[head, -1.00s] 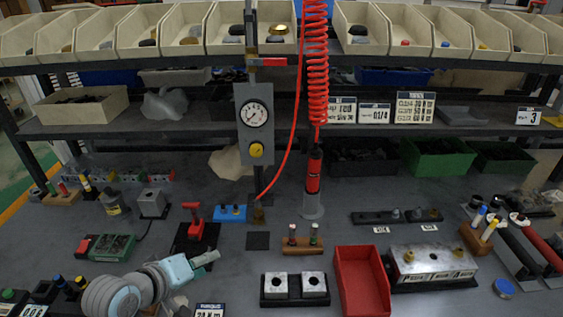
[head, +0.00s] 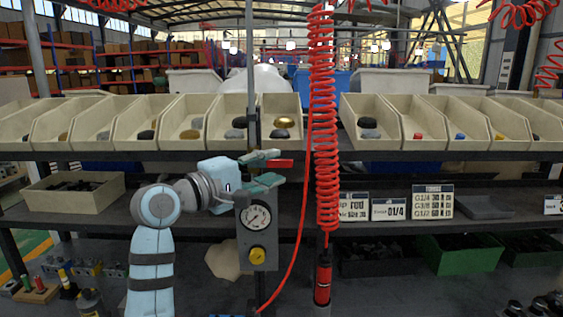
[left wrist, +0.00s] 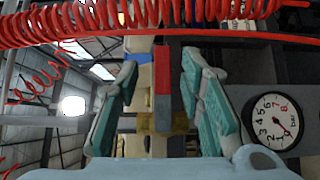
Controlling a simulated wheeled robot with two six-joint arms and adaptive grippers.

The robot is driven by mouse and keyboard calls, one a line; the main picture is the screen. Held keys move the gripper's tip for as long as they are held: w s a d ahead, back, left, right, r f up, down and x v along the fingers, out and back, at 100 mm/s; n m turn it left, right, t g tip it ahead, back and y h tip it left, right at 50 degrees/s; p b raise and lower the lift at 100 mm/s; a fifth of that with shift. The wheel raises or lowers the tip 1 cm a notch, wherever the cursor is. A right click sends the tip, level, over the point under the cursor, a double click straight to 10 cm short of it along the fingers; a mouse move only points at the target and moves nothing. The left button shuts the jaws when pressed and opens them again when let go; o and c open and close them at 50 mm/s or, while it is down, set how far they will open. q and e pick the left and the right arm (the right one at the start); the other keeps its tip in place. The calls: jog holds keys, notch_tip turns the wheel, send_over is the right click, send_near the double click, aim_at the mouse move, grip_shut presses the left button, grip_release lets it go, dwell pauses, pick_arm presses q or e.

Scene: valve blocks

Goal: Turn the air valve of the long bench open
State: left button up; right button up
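The air valve's red lever (head: 280,163) sits on the upright pipe above the gauge panel and points sideways to the right. In the left wrist view the red lever (left wrist: 162,82) lies between my fingers, with a brass-coloured valve body (left wrist: 160,123) below it. My left gripper (head: 264,169) is open at the valve, one finger above the lever and one below. In the left wrist view, gaps show between the lever and both fingers of the left gripper (left wrist: 163,90). My right gripper is not in view.
The gauge panel (head: 258,258) with its round gauge (head: 256,216) and yellow knob (head: 257,254) is just below my gripper. A red coiled hose (head: 326,130) hangs close on the right. Beige bins (head: 275,125) line the shelf behind.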

aim_at(279, 164)
pick_arm(q)
jog(key=x, duration=0.4)
jog(key=shift+w+a+f, duration=0.1)
jog(key=shift+w+f, duration=0.1)
jog(key=shift+w, duration=0.15)
jog(key=shift+s+r, duration=0.1)
jog(key=shift+s, duration=0.1)
jog(key=shift+w, duration=0.1)
grip_shut()
